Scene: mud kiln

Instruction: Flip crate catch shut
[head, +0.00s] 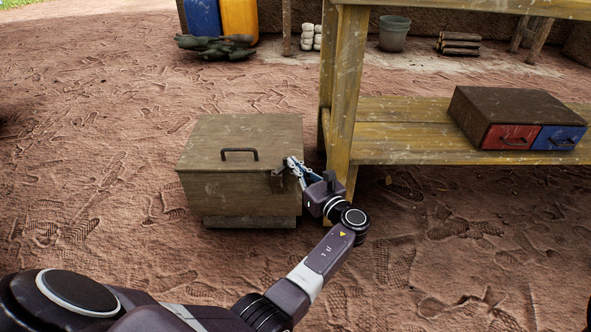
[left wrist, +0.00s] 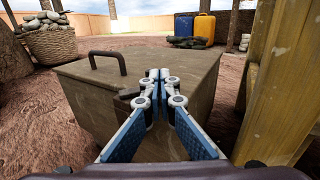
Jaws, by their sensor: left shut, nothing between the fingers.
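The wooden crate (head: 240,190) stands on the ground left of the bench leg, its lid (head: 215,135) down, with a dark handle (head: 239,151) on top. A dark catch (head: 277,182) sits on its front face near the right corner, partly hidden by my gripper; I cannot tell its exact position. My left gripper (head: 290,162) is shut and empty, its tips at the lid's front right edge beside the catch. In the left wrist view the closed fingers (left wrist: 159,76) cover part of the crate (left wrist: 190,70). I cannot tell whether they touch the catch. My right gripper is not in view.
A wooden bench (head: 343,110) stands close at the right of the crate, its leg near my gripper. A drawer box (head: 510,105) with red and blue fronts sits on its lower shelf. Blue (head: 202,18) and yellow (head: 239,20) containers stand behind. Ground left of the crate is clear.

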